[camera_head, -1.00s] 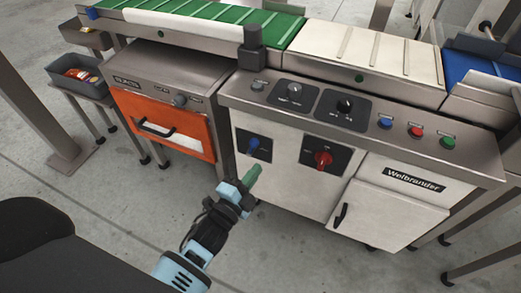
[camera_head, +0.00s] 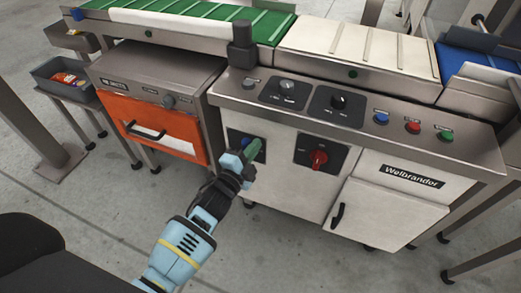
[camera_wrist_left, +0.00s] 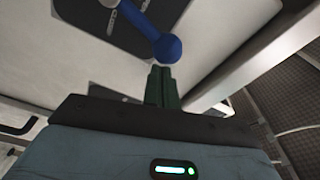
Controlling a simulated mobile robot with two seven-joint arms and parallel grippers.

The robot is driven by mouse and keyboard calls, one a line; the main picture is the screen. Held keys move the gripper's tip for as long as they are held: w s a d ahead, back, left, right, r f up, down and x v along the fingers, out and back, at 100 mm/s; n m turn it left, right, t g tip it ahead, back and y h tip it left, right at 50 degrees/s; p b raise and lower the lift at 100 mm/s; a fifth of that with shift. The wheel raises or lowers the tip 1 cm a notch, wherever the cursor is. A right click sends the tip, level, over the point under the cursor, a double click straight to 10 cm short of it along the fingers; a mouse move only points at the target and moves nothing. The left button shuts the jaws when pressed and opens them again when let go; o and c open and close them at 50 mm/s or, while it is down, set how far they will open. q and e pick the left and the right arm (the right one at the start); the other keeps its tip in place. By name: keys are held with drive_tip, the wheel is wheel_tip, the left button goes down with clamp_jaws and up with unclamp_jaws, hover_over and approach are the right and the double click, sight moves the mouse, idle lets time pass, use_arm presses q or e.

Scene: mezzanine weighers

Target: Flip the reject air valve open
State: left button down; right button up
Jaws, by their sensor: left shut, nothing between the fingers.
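The air valve is a blue lever on a dark plate (camera_head: 233,136) on the machine's white front panel. In the head view, my gripper partly hides its blue handle (camera_head: 245,143). In the left wrist view, the lever runs from its pivot at the upper left down to a round blue knob (camera_wrist_left: 167,48). My left gripper (camera_head: 254,147) has green fingers, which are shut and empty. In the left wrist view, the fingertips (camera_wrist_left: 162,70) are right beside the knob; I cannot tell whether they touch it. My right gripper is out of view.
A red rotary switch (camera_head: 318,159) sits on the panel to the right of the valve. An orange drawer (camera_head: 160,133) is to the left. A cabinet door (camera_head: 372,214) with a black handle is at the lower right. The floor in front is clear.

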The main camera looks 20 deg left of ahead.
use_arm(q)
drive_tip(key=shift+a+f, duration=0.1)
drive_tip(key=shift+a, duration=0.15)
drive_tip(key=shift+a, duration=0.1)
drive_tip(key=shift+a+r+n+p, duration=0.45)
drive_tip(key=shift+a+n+p, duration=0.15)
drive_tip(key=shift+n, duration=0.5)
drive_tip(key=shift+a+n, duration=0.45)
drive_tip(key=shift+n, duration=0.35)
